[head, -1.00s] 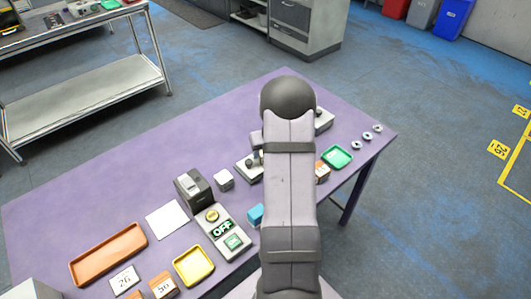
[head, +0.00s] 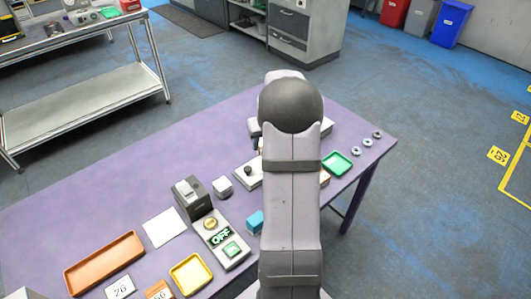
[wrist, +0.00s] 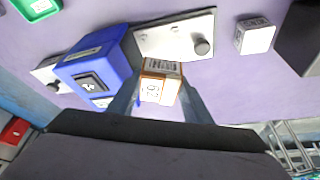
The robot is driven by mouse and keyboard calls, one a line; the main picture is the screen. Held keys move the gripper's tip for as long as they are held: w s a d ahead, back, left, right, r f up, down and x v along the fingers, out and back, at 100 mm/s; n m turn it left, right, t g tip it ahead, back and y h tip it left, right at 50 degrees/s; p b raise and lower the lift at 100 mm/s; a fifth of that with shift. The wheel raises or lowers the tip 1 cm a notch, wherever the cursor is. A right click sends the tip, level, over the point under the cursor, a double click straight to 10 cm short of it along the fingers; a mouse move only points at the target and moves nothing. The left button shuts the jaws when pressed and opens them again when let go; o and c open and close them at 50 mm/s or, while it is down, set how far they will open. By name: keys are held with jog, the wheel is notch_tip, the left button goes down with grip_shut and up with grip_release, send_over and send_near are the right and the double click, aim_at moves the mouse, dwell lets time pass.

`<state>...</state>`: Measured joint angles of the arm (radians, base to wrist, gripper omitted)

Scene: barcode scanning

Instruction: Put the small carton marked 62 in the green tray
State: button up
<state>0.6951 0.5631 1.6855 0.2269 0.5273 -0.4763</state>
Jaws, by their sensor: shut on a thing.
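The small orange and white carton (wrist: 158,88), whose label appears to read 62 upside down, is between the fingers of my gripper (wrist: 160,106) in the wrist view. My gripper is shut on it. A barcode-like patch shows on the carton's white upper side. The green tray (head: 337,163) lies on the right part of the purple table, right of my arm. Its edge also shows at the top left of the wrist view (wrist: 38,8), apart from my gripper. In the head view my arm hides my gripper and the held carton.
A blue box-shaped device (wrist: 95,62) stands just left of my gripper, near a white plate with a knob (wrist: 178,36). A white box (head: 222,186), dark device (head: 191,196), yellow tray (head: 190,274) and orange tray (head: 104,264) stand left. Several metal rings (head: 367,142) lie right of the green tray.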

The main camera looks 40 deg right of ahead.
jog(key=shift+r, duration=1.2)
